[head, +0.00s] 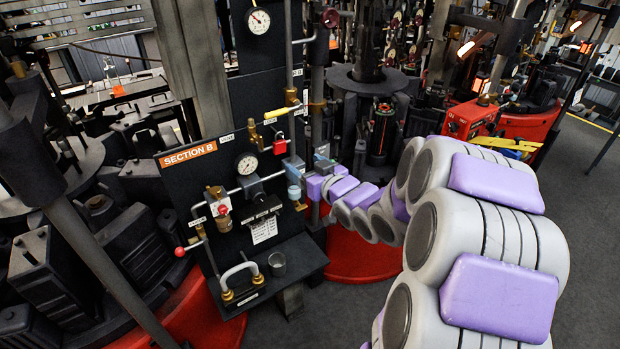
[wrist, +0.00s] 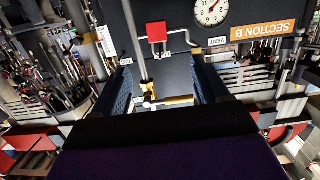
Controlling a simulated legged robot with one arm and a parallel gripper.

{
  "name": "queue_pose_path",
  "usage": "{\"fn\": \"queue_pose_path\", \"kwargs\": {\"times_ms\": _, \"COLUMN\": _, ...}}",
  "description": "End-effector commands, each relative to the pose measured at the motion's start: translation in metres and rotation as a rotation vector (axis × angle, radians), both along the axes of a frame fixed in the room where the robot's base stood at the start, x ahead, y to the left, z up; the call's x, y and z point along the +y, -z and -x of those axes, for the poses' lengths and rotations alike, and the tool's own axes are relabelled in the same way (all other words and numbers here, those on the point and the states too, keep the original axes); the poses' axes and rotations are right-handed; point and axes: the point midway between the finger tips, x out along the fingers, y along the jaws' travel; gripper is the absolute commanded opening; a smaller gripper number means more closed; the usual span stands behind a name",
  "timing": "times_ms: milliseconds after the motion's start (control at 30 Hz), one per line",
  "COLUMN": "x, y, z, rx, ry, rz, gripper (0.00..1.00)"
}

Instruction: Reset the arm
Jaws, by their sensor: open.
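My arm reaches from the lower right of the head view towards the Section B panel (head: 228,215). My gripper (head: 307,165) is at the panel's right edge, with its blue-grey fingers apart. In the wrist view, which shows the panel upside down, the two dark blue fingers of my gripper (wrist: 162,82) stand wide apart with nothing held. A yellow valve lever (head: 280,112) is on the pipework above the gripper in the head view. It also shows between the fingers in the wrist view (wrist: 170,101); I cannot tell how far off it is.
A red padlock (head: 280,147) hangs beside a pressure gauge (head: 247,164) close left of my gripper. A shelf (head: 260,283) with a metal cup (head: 277,264) juts out below. Dark machines crowd behind. Open grey floor (head: 590,230) lies at the right.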

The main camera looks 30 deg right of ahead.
Motion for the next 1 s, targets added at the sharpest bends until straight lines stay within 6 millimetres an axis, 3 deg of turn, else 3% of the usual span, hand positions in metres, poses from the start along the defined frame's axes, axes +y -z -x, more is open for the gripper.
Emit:
{"fn": "queue_pose_path", "kwargs": {"times_ms": 233, "x": 0.000, "y": 0.000, "z": 0.012, "rx": -0.004, "ry": -0.001, "rz": 0.004, "gripper": 0.74}}
{"fn": "queue_pose_path", "kwargs": {"times_ms": 667, "x": 0.003, "y": -0.002, "z": 0.017, "rx": 0.007, "ry": -0.003, "rz": 0.011, "gripper": 0.74}}
{"fn": "queue_pose_path", "kwargs": {"times_ms": 867, "x": 0.012, "y": 0.018, "z": 0.023, "rx": 0.158, "ry": 0.028, "rz": 0.052, "gripper": 0.74}}
{"fn": "queue_pose_path", "kwargs": {"times_ms": 1000, "x": 0.026, "y": 0.043, "z": 0.044, "rx": 0.369, "ry": 0.076, "rz": 0.093, "gripper": 0.74}}
